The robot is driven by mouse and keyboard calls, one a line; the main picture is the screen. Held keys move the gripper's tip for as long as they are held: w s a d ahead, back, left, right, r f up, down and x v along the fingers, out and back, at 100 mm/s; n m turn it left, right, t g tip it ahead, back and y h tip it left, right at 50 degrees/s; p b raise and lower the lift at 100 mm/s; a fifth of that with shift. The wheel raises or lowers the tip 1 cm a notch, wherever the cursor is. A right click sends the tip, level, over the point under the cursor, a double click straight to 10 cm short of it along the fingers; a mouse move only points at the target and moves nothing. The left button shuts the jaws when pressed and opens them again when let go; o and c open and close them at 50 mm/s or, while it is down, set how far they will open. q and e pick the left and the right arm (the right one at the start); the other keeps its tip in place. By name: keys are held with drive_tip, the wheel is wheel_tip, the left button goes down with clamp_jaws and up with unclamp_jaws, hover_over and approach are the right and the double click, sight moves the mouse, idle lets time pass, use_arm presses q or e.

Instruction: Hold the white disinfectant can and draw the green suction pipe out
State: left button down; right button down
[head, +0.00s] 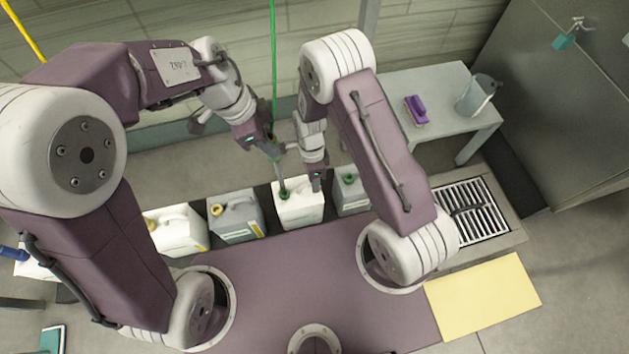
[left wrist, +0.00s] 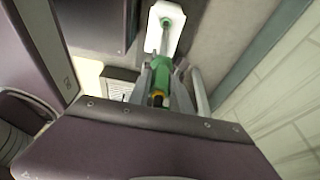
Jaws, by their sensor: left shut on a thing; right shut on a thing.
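The white disinfectant can (head: 300,211) stands upright in the row of cans, with a green collar around its opening. My right gripper (head: 316,182) is shut at the can's top, on what looks like its handle; the exact contact is small. My left gripper (head: 273,147) is above the can, shut on the green suction pipe. The pipe's green head (left wrist: 161,73) is between the left fingers in the left wrist view. Its thin lower tube runs down to the can's opening; whether the tip is still inside is hard to tell. The can also shows in the left wrist view (left wrist: 168,42).
Grey cans (head: 236,222) (head: 351,197) stand on both sides of the white can, with another white can (head: 176,234) further left. A green hose (head: 273,60) hangs down to the pipe. A grey table (head: 437,88) carries a purple brush (head: 416,110) and a bucket (head: 476,97).

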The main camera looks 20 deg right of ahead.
drive_tip(key=c, duration=1.3)
unclamp_jaws()
wheel_tip(320, 180, up, 12)
drive_tip(key=w, duration=0.2)
drive_tip(key=shift+w, duration=0.15)
drive_tip(key=shift+f, duration=0.1)
